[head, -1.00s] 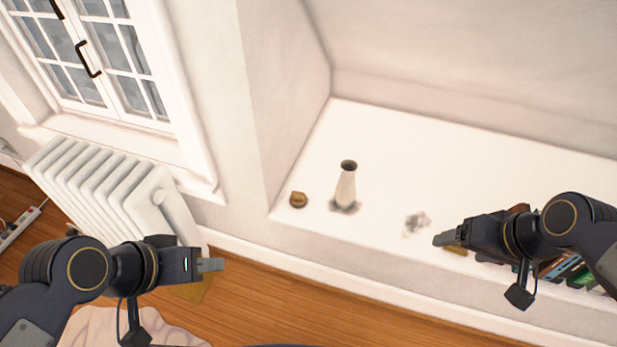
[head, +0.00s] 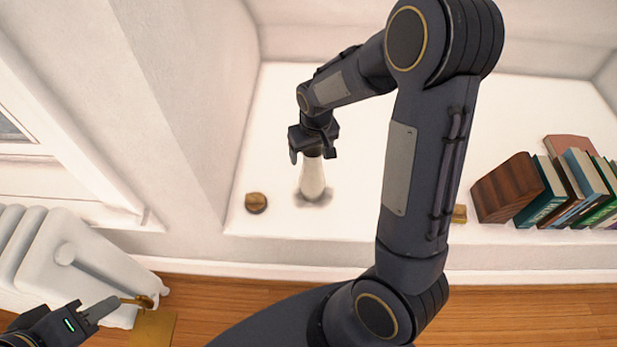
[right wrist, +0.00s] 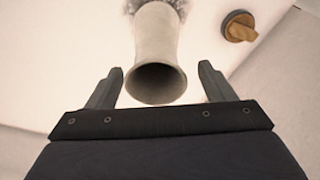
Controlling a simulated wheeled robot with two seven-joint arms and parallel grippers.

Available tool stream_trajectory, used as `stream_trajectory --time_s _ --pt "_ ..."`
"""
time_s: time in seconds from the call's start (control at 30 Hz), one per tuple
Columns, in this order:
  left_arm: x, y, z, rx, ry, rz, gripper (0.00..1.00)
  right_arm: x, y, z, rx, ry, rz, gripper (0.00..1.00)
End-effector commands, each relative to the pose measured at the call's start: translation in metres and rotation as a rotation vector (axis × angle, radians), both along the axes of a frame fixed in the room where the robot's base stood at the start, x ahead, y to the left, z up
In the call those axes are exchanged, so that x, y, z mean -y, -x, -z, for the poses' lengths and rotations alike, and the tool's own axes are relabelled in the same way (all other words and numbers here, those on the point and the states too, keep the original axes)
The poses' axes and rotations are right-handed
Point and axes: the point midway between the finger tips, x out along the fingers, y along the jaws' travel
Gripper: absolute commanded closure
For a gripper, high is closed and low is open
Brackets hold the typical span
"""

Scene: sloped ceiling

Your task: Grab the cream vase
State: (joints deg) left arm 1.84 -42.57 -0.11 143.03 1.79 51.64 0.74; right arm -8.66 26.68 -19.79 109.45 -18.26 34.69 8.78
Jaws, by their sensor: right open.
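The cream vase (head: 313,180) stands upright on the white ledge (head: 265,150). My right gripper (head: 312,155) is at its top in the head view and hides its mouth. In the right wrist view the open fingers (right wrist: 160,85) lie on either side of the rim of the vase (right wrist: 157,45), with a gap on both sides. The vase's dark mouth faces that camera. My left gripper (head: 105,308) is low at the left, away from the vase; whether its jaws are open does not show.
A small brown and gold round object (head: 256,203) sits left of the vase; it also shows in the right wrist view (right wrist: 239,27). Books (head: 580,190) and a wooden block (head: 507,188) stand at the right. A white radiator (head: 75,255) is at the lower left.

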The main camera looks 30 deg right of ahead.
Motion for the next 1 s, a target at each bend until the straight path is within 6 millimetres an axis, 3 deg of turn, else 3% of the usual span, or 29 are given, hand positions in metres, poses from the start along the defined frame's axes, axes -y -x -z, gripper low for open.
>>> stream_trajectory --time_s 0.03,0.2,0.53,1.0 --pt "0.0 0.0 0.005 0.0 0.0 0.0 0.64 0.002 0.001 0.012 -0.004 0.001 0.001 0.24" --pt "0.0 0.0 0.011 0.0 0.0 0.0 0.64 0.004 -0.002 0.034 -0.003 0.0 0.001 0.24" --pt "0.0 0.0 0.012 0.0 0.0 0.0 0.64 0.003 -0.003 0.039 0.0 -0.001 0.001 0.24" --pt "0.0 0.0 0.012 0.0 0.0 0.0 0.64 0.003 -0.003 0.039 0.0 -0.001 0.001 0.86"
